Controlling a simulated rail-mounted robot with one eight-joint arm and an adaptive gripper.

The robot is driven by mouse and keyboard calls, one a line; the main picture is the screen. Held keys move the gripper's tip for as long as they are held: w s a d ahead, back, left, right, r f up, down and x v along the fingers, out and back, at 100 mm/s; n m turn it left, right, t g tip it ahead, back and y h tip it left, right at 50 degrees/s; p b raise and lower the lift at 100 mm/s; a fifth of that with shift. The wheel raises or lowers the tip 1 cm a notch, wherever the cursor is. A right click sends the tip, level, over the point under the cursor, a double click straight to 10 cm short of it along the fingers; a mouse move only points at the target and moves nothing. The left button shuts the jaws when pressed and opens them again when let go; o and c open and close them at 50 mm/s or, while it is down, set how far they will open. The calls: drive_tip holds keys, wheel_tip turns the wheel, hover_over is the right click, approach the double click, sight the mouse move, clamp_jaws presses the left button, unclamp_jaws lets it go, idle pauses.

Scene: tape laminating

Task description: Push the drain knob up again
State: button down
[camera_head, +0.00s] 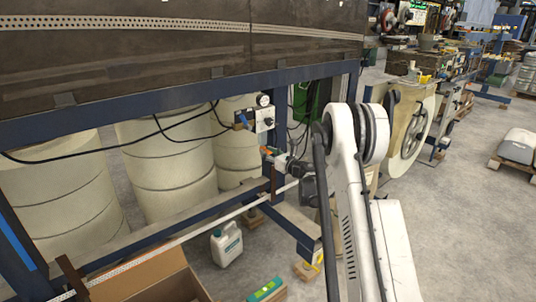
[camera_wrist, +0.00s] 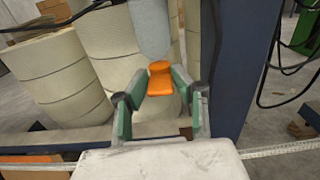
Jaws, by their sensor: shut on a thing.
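The orange drain knob (camera_wrist: 159,77) shows in the middle of the wrist view, at the lower end of a pale grey cylinder (camera_wrist: 149,28). My gripper (camera_wrist: 158,88) has its two green-padded fingers on either side of the knob, shut on it. In the head view my gripper (camera_head: 277,158) reaches in from the right under the dark bench, with a small orange spot of the knob (camera_head: 265,150) at its tips. The fingers partly hide the knob's sides.
A small unit with a gauge (camera_head: 263,116) and hanging black cables are just above. Blue frame legs and a rail (camera_head: 200,218) stand close by. Large cream drums (camera_head: 165,165) are behind. A white canister (camera_head: 226,244) and a cardboard box (camera_head: 150,278) are on the floor below.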

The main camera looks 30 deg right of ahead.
drive_tip(key=shift+r, duration=0.6)
drive_tip(key=c, duration=1.4)
unclamp_jaws()
drive_tip(key=shift+c, duration=0.2)
drive_tip(key=v, duration=1.2)
